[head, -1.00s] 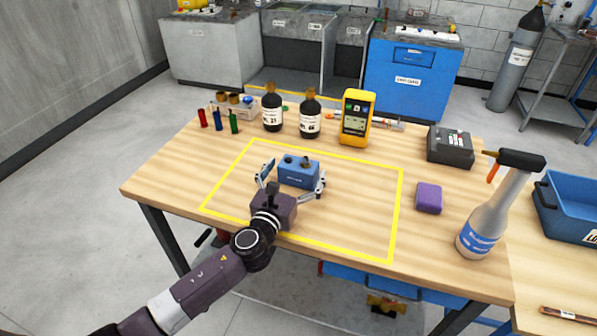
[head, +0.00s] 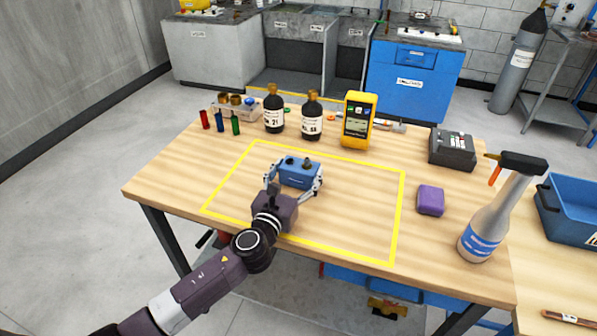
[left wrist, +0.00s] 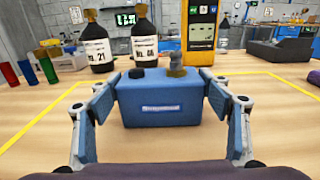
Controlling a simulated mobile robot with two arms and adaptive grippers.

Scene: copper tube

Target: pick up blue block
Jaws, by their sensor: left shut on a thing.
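The blue block (head: 299,172) is a box with a label on its front and two small fittings on top. It stands on the wooden table inside the yellow outline. It also shows upright in the left wrist view (left wrist: 160,99). My left gripper (head: 295,178) reaches in from the front, its fingers closed against the block's left and right sides. In the left wrist view the fingers (left wrist: 163,106) press on both sides of the block. The block appears to rest on the table. My right gripper is not in view.
Two dark bottles (head: 274,112) and a yellow meter (head: 357,119) stand behind the outline. Small coloured tubes (head: 220,122) stand at the back left. A purple block (head: 430,200), a dark device (head: 452,147) and a spray bottle (head: 487,225) are on the right.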

